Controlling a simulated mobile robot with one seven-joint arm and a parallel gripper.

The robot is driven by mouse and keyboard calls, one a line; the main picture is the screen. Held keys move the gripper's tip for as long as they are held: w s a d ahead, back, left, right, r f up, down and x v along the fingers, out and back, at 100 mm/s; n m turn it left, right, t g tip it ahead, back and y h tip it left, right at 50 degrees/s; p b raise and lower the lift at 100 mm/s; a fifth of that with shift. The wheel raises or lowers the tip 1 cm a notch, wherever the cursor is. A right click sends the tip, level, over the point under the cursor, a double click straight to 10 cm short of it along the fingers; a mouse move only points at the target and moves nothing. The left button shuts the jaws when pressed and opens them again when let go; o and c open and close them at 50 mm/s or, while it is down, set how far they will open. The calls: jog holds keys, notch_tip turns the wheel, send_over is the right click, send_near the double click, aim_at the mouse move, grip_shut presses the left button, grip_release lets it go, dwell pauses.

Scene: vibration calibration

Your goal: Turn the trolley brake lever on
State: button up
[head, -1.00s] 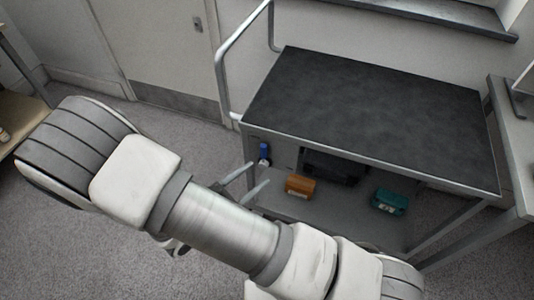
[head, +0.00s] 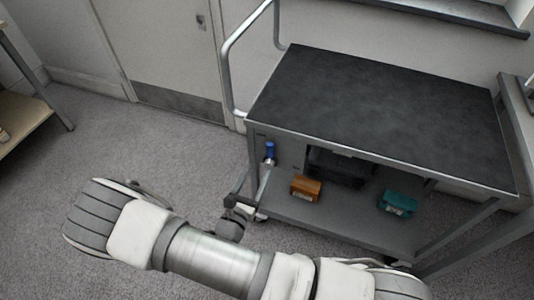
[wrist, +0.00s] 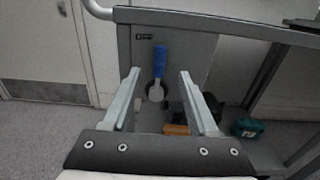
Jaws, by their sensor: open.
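The trolley (head: 380,100) has a dark top, a lower shelf and a bent push handle at its left end. The brake lever (wrist: 160,66) has a blue grip on a pale pivot and sits on the trolley's grey end panel, grip pointing up and leaning slightly right. Its blue grip also shows in the head view (head: 270,150). My gripper (wrist: 157,72) is open and empty in the wrist view. The lever appears between its two fingers, with no visible contact.
An orange box (head: 306,188) and a teal case (head: 397,202) lie on the lower shelf, with a dark object (head: 338,166) behind them. The push handle (head: 226,70) rises above the panel. Carpet left of the trolley is clear. A door (head: 160,50) stands behind.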

aim_at(268, 149)
jog(key=b+x, duration=0.1)
jog(key=x, duration=0.8)
grip_shut()
dwell(1.2)
